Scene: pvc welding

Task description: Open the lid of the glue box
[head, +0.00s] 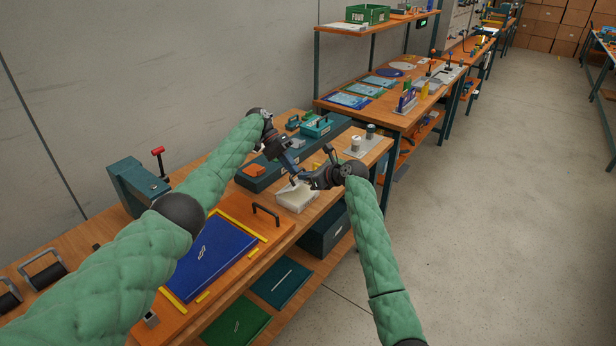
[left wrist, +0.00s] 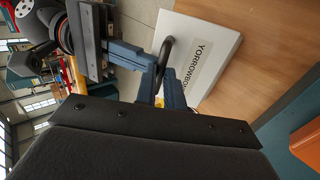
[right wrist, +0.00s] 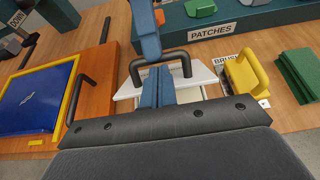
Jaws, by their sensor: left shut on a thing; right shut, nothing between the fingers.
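The glue box (head: 297,199) is a small white box near the bench's front edge in the head view. Its white lid has a black handle (right wrist: 160,66) and a label reading YORROWBOND; the lid (left wrist: 218,45) fills much of the left wrist view. My left gripper (left wrist: 163,82) is shut on the lid's handle, coming from above and behind the box. My right gripper (right wrist: 160,82) is shut and empty, its fingertips close to the box's near side. A cream surface shows below the lid in the right wrist view; how far the lid is raised is unclear.
A yellow handled block (right wrist: 243,77) stands right of the box in the right wrist view. A dark PATCHES holder (right wrist: 235,35) lies behind. A blue panel (head: 210,255) on an orange board lies to the left. The aisle floor (head: 470,200) is clear.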

